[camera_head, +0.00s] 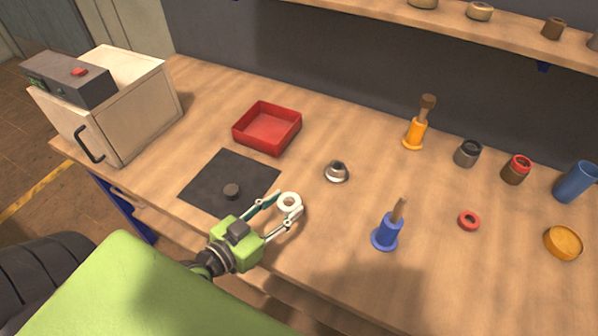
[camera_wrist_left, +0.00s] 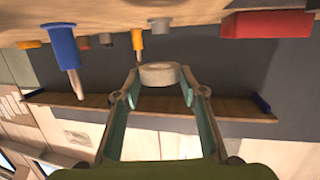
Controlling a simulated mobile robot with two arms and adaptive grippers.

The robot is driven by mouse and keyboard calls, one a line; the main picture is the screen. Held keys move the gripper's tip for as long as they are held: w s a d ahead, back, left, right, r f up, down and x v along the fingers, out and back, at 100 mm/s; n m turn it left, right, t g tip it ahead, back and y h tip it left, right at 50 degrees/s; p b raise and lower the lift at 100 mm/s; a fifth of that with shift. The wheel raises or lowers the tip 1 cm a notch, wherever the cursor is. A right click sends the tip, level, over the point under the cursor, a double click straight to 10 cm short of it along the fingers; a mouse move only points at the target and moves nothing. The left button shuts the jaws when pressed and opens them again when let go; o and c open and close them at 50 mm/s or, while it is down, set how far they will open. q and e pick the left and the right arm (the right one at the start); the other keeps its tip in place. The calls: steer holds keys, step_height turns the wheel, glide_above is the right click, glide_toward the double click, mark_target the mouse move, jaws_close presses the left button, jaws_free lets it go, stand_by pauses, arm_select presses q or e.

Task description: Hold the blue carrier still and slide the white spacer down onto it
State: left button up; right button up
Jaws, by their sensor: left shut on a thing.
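The white spacer (camera_head: 289,202) is a thick white ring. My left gripper (camera_head: 285,207) is shut on it and holds it over the front part of the table. In the left wrist view the spacer (camera_wrist_left: 160,74) sits between the fingertips of my left gripper (camera_wrist_left: 160,80). The blue carrier (camera_head: 385,233) stands upright on the table to the right of the gripper, with a brown peg rising from its top. The carrier also shows at the upper left of the left wrist view (camera_wrist_left: 63,47), apart from the spacer. My right gripper is not in view.
A red tray (camera_head: 264,135) and metal ring (camera_head: 336,172) stand behind. An orange carrier (camera_head: 415,132), red ring (camera_head: 468,220) and several containers stand right. The table (camera_head: 335,215) between spacer and blue carrier is clear.

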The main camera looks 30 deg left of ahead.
arm_select(q)
steer(key=shift+w+d+r+m+h, duration=0.15)
steer(key=shift+d+r+m+h, duration=0.1)
steer(key=shift+r+h, duration=0.15)
steer(key=shift+w+d+r+m+h, duration=0.15)
steer(key=shift+r+m+h, duration=0.1)
steer(key=shift+h, duration=0.15)
steer(key=shift+w+d+r+m+g+h, duration=0.1)
steer(key=shift+d+r+m+g+h, duration=0.15)
steer(key=shift+r+m+g+h, duration=0.25)
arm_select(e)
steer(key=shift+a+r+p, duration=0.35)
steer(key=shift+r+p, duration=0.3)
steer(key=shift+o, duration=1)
arm_select(q)
steer(key=s+d+r+m+g+h, duration=0.1)
steer(key=r+m+g+h, duration=0.1)
steer(key=r, duration=0.4)
steer(key=s+d+r+m+g+h, duration=0.1)
steer(key=d+r+m+g+h, duration=0.1)
steer(key=r, duration=0.5)
steer(key=m+g+h, duration=0.1)
steer(key=m+h, duration=0.1)
steer(key=h, duration=0.1)
steer(key=shift+d, duration=0.3)
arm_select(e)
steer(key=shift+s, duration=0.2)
